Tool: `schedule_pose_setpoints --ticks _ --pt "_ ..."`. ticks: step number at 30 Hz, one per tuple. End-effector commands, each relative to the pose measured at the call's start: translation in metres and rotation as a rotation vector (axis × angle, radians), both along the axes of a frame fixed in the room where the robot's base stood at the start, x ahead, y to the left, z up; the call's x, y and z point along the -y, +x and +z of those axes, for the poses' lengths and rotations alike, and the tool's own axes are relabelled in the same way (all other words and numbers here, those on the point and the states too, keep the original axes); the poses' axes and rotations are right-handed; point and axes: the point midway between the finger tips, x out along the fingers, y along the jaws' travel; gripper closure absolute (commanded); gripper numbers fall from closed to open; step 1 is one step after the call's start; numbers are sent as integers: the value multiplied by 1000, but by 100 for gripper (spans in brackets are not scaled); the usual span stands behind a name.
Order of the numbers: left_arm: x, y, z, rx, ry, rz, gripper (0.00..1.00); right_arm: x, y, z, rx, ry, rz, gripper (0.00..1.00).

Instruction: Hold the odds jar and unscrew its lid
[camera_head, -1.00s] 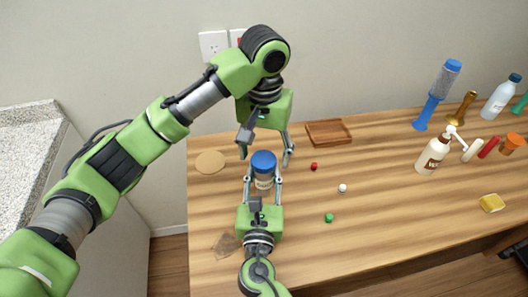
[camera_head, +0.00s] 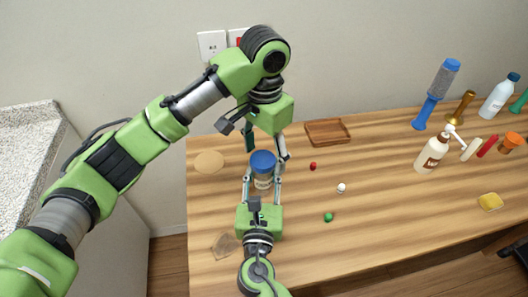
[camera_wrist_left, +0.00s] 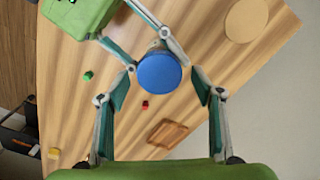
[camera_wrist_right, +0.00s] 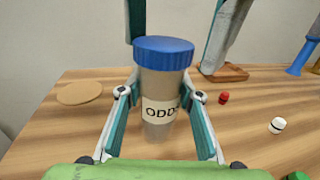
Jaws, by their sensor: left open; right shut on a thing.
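The odds jar (camera_head: 263,182) stands upright on the table, a clear jar with a label and a ribbed blue lid (camera_head: 262,160). The right wrist view shows the label reading ODDS (camera_wrist_right: 160,112) and the lid (camera_wrist_right: 164,52) seated on top. My right gripper (camera_wrist_right: 160,90) is shut on the jar's body from the front, one finger on each side. My left gripper (camera_head: 266,150) points down above the jar and is open. In the left wrist view the blue lid (camera_wrist_left: 158,73) lies between its spread fingers, with a gap on both sides.
A round tan mat (camera_head: 209,161) lies left of the jar, a wooden tray (camera_head: 327,131) behind right. A red piece (camera_head: 313,166), white piece (camera_head: 341,188) and green piece (camera_head: 328,217) lie to the right.

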Motion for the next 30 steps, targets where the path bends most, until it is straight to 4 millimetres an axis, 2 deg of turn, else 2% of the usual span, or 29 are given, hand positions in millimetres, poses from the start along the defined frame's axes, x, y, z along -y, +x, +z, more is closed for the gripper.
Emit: schedule_pose_setpoints --ticks 8,15,25,30 --pt "0 0 0 0 0 -16 40 0 0 0 -1 0 0 89" --pt "1 -1 0 0 1 -235 40 0 0 0 -1 0 0 89" --pt "1 -1 0 0 0 -270 40 0 0 0 -1 0 0 89" --pt "1 -2 0 1 2 -422 40 0 0 0 -1 0 0 89"
